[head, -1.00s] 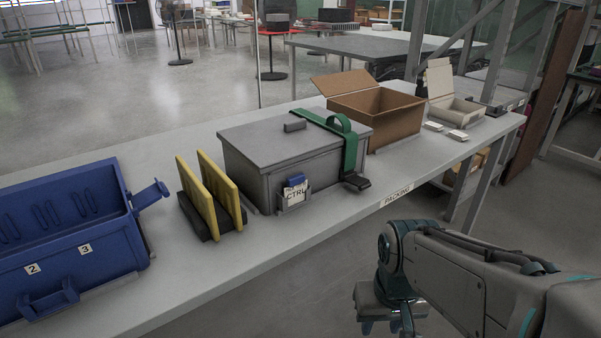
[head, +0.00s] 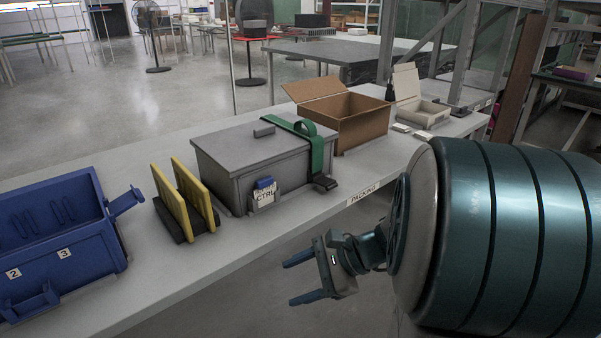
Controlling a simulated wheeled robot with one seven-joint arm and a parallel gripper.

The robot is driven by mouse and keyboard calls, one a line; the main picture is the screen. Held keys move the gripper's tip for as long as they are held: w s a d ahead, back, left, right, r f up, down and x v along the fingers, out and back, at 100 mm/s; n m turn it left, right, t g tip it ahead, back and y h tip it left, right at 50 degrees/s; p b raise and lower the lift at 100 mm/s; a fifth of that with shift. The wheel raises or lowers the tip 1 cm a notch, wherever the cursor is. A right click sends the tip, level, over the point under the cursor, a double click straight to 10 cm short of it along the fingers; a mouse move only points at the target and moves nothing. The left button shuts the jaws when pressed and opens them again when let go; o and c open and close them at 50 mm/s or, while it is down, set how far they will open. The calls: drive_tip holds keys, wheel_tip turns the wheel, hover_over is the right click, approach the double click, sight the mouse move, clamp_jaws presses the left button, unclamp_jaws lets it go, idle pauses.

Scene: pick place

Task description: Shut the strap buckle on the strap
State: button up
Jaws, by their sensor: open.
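A green strap (head: 317,153) runs over the lid of a grey metal box (head: 222,170) and down its front right side. A loop of the strap stands up above the lid's right edge. A black buckle (head: 324,183) sits at the strap's lower end by the box's front right corner; I cannot tell from here whether it is shut. My gripper (head: 295,279) is in front of the table edge, below and to the left of the buckle, well apart from it. Its two blue fingers are spread and empty, pointing left.
A yellow-slatted rack (head: 182,201) and a blue bin (head: 97,251) stand left of the box. A brown carton (head: 361,124) and a white open box (head: 424,114) stand to its right.

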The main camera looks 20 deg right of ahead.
drive_tip(key=w+d+r+m+t, duration=0.3)
drive_tip(key=w+d+m+t, duration=0.1)
drive_tip(key=d+m+t, duration=0.3)
drive_tip(key=m+t+h, duration=0.4)
drive_tip(key=m+t, duration=0.2)
drive_tip(key=m, duration=0.1)
approach(333, 186)
drive_tip(key=b+x, duration=0.2)
drive_tip(key=x, duration=0.8)
drive_tip(key=shift+w, duration=0.2)
drive_tip(key=c, duration=0.9)
